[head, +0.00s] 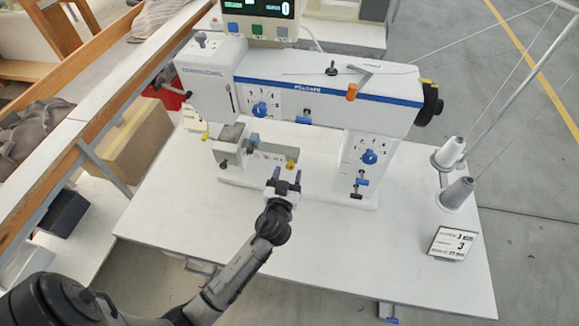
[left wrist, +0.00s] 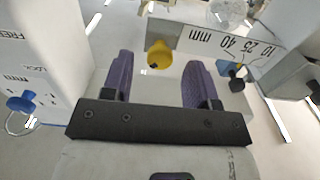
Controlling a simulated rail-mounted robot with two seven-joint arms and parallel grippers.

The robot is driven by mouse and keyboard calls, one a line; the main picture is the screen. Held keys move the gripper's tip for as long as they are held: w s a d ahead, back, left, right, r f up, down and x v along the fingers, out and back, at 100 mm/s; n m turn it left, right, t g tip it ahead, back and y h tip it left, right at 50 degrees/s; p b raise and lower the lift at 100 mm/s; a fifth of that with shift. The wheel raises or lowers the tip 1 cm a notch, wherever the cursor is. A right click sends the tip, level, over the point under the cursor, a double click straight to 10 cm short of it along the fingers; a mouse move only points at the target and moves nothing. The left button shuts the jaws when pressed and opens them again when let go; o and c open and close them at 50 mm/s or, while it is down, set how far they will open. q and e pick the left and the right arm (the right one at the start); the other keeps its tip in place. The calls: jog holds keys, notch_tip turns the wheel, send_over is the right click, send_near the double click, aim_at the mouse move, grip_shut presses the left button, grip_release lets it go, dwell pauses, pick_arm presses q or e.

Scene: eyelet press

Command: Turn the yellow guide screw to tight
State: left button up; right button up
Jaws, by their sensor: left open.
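The yellow guide screw (head: 291,164) is a small knob on the guide bar at the front of the white press. In the left wrist view the yellow guide screw (left wrist: 158,54) shows just beyond and between the purple fingers, in front of a scale marked in mm. My left gripper (head: 287,176) is open and empty, its fingers pointing at the screw from the front. The left wrist view shows a gap between the left gripper's fingertips (left wrist: 157,68); whether they reach around the screw I cannot tell. My right gripper is not in view.
The white press (head: 320,85) stands over the guide, with a blue knob (head: 369,157) on its right column. A card (head: 452,243) and thread cones (head: 457,192) stand at the right. The front of the white table (head: 330,265) is clear.

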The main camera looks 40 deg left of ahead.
pick_arm(q)
jog(key=shift+x, duration=1.3)
jog(key=c, duration=0.9)
